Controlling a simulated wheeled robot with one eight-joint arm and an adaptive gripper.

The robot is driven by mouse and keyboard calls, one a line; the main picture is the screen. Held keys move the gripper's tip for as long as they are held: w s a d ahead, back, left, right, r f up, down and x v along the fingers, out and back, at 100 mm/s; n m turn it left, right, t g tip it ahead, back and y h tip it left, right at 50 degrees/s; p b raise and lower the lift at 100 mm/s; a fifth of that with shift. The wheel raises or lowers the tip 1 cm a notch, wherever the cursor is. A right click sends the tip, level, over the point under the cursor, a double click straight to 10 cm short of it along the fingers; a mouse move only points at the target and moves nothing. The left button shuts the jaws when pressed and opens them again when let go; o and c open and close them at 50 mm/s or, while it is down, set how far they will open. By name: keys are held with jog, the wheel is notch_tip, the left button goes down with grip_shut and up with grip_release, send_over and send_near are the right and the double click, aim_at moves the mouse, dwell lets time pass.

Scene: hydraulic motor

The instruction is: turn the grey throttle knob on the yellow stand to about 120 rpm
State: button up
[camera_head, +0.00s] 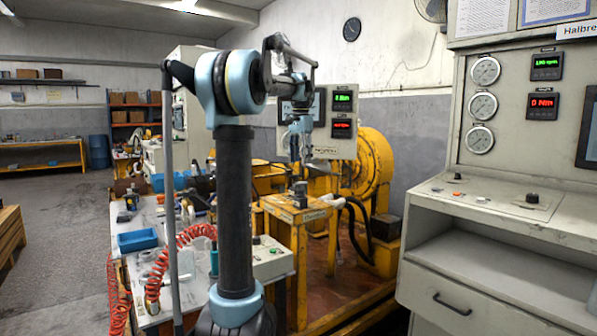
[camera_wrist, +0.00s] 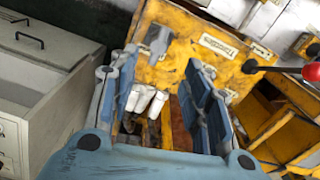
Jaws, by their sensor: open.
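The grey throttle knob (camera_head: 300,191) stands on top of the yellow stand (camera_head: 287,208) in the head view. In the wrist view the knob (camera_wrist: 159,40) shows near the top middle, on the stand's yellow top plate (camera_wrist: 190,62) beside a label. My gripper (camera_head: 299,156) hangs pointing down above the knob, apart from it. In the wrist view my gripper (camera_wrist: 163,75) has its two blue fingers spread wide with nothing between them; the knob lies beyond the fingertips. A green display (camera_head: 546,66) on the right cabinet has digits too small to read surely.
A grey control cabinet (camera_head: 490,215) with gauges stands at the right. A yellow motor housing (camera_head: 372,165) and hoses are behind the stand. A cluttered workbench (camera_head: 140,215) with a blue tray is at the left. A red-ended lever (camera_wrist: 311,72) shows right in the wrist view.

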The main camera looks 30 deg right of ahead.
jog(key=shift+r, duration=1.1)
notch_tip(320, 180, up, 5)
jog(key=n, duration=0.1)
send_over(300, 186)
jog(key=w, duration=0.1)
jog(key=f, duration=1.6)
jog(key=shift+w+d+f, duration=0.1)
jog(key=shift+d+f, duration=0.3)
